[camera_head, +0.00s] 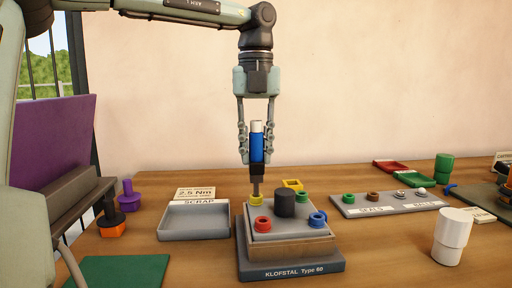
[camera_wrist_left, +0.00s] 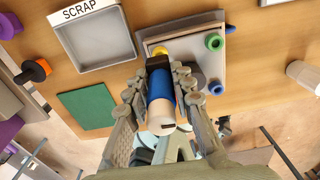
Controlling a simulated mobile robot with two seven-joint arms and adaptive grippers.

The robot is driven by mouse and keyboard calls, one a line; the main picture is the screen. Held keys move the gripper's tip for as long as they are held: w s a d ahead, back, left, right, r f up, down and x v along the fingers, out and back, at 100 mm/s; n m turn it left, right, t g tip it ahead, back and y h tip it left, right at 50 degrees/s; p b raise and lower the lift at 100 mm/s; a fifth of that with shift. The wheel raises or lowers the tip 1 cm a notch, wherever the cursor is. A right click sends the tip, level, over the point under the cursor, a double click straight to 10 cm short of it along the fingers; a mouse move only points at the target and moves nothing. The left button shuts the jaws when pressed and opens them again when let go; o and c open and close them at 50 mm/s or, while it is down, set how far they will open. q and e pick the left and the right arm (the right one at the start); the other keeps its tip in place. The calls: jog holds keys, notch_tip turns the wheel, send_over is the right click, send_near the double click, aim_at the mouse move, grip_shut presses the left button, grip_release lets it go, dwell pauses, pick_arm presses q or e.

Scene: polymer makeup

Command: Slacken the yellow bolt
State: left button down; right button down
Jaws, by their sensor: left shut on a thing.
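My left gripper (camera_head: 257,138) points down and is shut on a blue screwdriver (camera_head: 257,148) with a white end cap and a black collar. The screwdriver is upright, its shaft reaching down to the yellow bolt (camera_head: 256,200) at the back left corner of the grey block (camera_head: 290,232). Tip and bolt appear to touch. In the left wrist view the blue screwdriver (camera_wrist_left: 161,97) lies between the fingers and covers most of the yellow bolt (camera_wrist_left: 160,51). The block also carries a red bolt (camera_head: 263,224), a blue one (camera_head: 317,219), a green one (camera_head: 302,197) and a dark cylinder (camera_head: 285,203). My right gripper is not in view.
The grey SCRAP tray (camera_head: 194,222) is left of the block, before a "2.5 Nm" sign (camera_head: 196,192). A tray with rings and balls (camera_head: 385,210) and a white cup (camera_head: 452,237) stand right. A green mat (camera_head: 117,271) lies front left.

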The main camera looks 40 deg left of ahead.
pick_arm(q)
jog(key=shift+f+b, duration=0.3)
jog(key=shift+f, duration=0.3)
jog(key=c, duration=1.2)
grip_release()
notch_tip(320, 180, up, 12)
jog(key=shift+r, duration=0.1)
